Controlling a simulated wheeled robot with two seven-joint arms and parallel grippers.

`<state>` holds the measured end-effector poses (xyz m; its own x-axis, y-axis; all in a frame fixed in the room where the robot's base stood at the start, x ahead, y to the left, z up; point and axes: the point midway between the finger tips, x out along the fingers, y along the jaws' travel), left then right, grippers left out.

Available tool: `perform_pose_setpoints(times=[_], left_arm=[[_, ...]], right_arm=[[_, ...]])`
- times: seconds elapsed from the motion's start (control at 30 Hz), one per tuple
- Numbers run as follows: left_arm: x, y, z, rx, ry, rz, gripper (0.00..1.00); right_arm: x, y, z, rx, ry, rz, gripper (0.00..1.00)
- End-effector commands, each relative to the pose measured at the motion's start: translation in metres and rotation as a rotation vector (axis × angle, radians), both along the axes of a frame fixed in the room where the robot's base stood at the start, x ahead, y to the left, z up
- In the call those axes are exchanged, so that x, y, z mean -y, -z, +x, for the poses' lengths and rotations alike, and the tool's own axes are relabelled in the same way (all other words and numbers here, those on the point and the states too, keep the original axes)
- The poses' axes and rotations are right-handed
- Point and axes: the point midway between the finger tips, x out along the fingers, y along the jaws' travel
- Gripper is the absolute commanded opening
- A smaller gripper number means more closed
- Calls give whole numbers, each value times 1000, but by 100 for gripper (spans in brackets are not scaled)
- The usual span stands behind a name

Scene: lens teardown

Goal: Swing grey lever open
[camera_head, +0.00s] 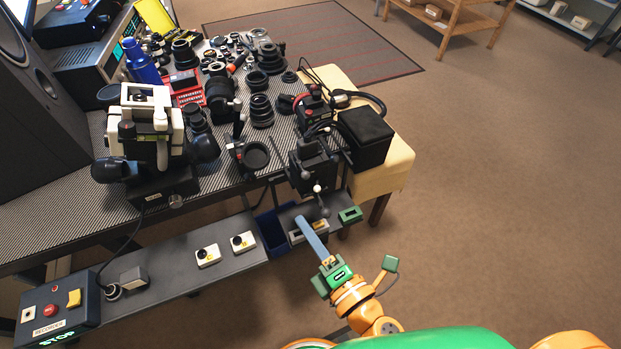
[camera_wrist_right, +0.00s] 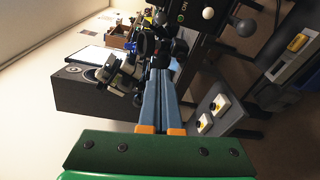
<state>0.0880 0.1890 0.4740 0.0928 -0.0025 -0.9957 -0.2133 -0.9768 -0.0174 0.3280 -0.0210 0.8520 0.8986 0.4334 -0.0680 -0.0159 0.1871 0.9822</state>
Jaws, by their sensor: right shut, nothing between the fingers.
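A black clamp-like device (camera_head: 312,168) stands at the front edge of the bench. A lever with a dark grey ball (camera_head: 325,211) hangs at its front, below a lighter ball (camera_head: 317,188). In the right wrist view the grey ball (camera_wrist_right: 245,27) is at upper right, beside a white ball (camera_wrist_right: 208,13) and an "ON" label. My right gripper (camera_head: 299,219) has long blue-grey fingers; it is shut and empty, just left of and in front of the grey ball, apart from it. Its closed fingers (camera_wrist_right: 159,72) also show in the wrist view. My left gripper is out of view.
A grey shelf (camera_head: 175,262) along the bench front carries two white button boxes (camera_head: 207,255) and a stop panel (camera_head: 55,310). A small green block (camera_head: 350,214) sits right of the fingers. Lenses and tools crowd the bench.

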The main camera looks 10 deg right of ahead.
Motion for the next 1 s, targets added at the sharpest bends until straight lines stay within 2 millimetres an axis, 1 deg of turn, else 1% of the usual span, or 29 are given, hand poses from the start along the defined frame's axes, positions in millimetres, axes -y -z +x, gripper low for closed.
perform_pose_setpoints(times=[0.07,0.27,0.37,0.47,0.63,0.8,0.87,0.9,1.0], left_arm=[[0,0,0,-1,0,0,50],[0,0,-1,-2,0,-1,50],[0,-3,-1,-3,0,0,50],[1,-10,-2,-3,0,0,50],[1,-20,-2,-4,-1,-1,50],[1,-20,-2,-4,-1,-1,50],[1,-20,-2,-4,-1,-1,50],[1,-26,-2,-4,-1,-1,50],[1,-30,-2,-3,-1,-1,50]], right_arm=[[0,-3,0,11,-2,-7,0],[0,-2,0,8,0,-5,0],[-2,-3,4,8,0,-4,0],[-7,-5,16,8,1,-3,0],[-24,-3,50,7,1,-1,0],[-40,3,83,8,1,-2,0],[-46,3,94,8,-1,-1,0],[-34,0,93,7,2,-6,0],[-19,-2,94,7,2,-6,0]])
